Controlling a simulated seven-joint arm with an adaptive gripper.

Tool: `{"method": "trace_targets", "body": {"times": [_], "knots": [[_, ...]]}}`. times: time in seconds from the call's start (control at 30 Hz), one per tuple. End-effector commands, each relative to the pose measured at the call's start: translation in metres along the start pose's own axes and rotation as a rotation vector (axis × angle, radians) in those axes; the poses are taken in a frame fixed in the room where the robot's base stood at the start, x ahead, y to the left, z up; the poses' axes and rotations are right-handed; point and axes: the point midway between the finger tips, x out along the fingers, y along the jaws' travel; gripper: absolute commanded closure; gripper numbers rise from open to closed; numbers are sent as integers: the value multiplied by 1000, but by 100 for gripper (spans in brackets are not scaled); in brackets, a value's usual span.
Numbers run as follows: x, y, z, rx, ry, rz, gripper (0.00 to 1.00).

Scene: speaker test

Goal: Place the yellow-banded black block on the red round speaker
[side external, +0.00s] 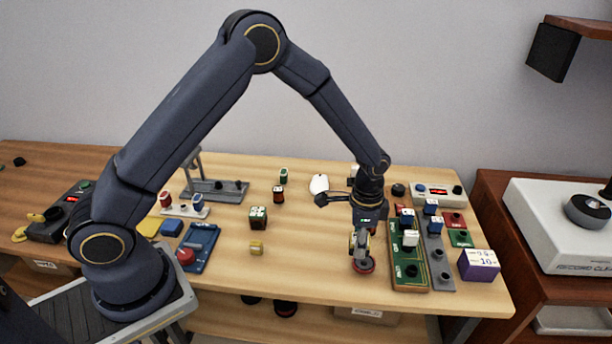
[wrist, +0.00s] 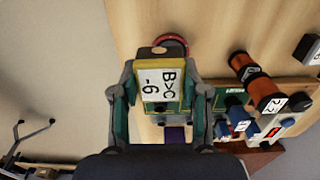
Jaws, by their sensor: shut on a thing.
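My gripper (side external: 361,248) points down near the front edge of the table. It is shut on the yellow-banded black block (wrist: 158,90), which shows a yellow face and a white label reading "B>C -6" between the fingers in the wrist view. The red round speaker (side external: 364,267) is directly below my gripper in the side view. Its red rim (wrist: 174,40) shows just beyond the block in the wrist view, partly hidden by it. I cannot tell whether the block touches the speaker.
A green board (side external: 409,271) and a grey strip (side external: 437,270) with blocks and knobs stand close to the right. A purple block (side external: 479,265) is at the far right. A small yellow block (side external: 256,248) lies left. The table between it and my gripper is clear.

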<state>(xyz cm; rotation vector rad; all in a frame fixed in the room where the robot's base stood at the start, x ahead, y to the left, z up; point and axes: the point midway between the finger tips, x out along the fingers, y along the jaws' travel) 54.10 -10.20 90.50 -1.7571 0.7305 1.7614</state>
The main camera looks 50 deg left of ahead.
Motion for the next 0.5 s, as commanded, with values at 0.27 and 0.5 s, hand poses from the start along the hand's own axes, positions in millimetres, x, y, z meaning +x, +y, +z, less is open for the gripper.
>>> {"method": "trace_targets", "body": {"times": [0.27, 0.5], "knots": [[25, -13, -18, -1, 2, -1, 90], [56, -15, -21, -1, -1, 1, 90]]}}
